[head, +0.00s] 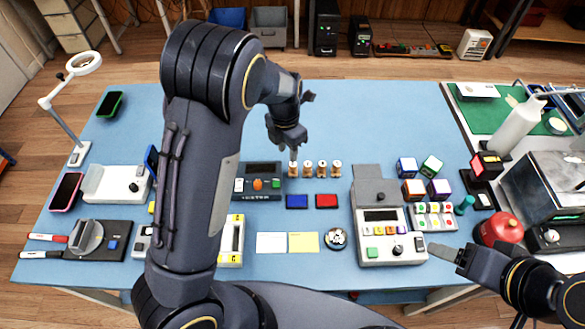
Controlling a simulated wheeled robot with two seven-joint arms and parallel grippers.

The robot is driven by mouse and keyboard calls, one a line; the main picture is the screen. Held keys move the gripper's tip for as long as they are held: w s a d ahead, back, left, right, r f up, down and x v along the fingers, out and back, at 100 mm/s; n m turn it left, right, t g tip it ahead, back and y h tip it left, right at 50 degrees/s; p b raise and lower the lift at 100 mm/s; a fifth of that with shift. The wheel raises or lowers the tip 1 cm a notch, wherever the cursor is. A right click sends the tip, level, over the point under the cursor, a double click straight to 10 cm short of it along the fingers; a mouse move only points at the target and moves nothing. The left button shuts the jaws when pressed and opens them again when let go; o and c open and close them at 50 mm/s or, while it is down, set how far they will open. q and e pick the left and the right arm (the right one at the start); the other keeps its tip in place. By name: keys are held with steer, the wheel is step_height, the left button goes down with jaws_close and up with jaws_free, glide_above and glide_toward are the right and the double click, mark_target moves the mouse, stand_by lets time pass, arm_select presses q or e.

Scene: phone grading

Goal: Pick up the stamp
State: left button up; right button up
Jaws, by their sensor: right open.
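Several small wooden stamps with pale, marked tops stand in a row at the middle of the blue table. The leftmost stamp (293,170) is right below my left gripper (293,152), whose fingers point down at its top. Whether the fingers touch or close on it is too small to tell. The other stamps (308,170), (322,170) and (337,170) stand to its right. A blue ink pad (297,202) and a red ink pad (327,201) lie in front of the row. My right gripper (436,250) is open and empty near the front right, beside a white keypad device.
A tester box (258,183) stands close left of the stamps. White (271,243) and yellow (303,243) cards lie in front. The table behind the stamps is clear.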

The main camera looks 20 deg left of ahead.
mark_target(293, 165)
arm_select(q)
steer(key=shift+w+d+f+n, duration=0.2)
steer(key=shift+w+f+n, duration=0.1)
steer(key=shift+f, duration=0.15)
steer(key=shift+d+f, duration=0.1)
steer(key=shift+f, duration=0.25)
steer(key=f, duration=0.2)
steer(key=f+p, duration=0.1)
steer(key=f, duration=0.1)
steer(key=f+p, duration=0.1)
steer(key=f, duration=0.2)
steer(key=shift+w+d+f, duration=0.1)
steer(key=shift+w+d, duration=0.2)
jaws_close()
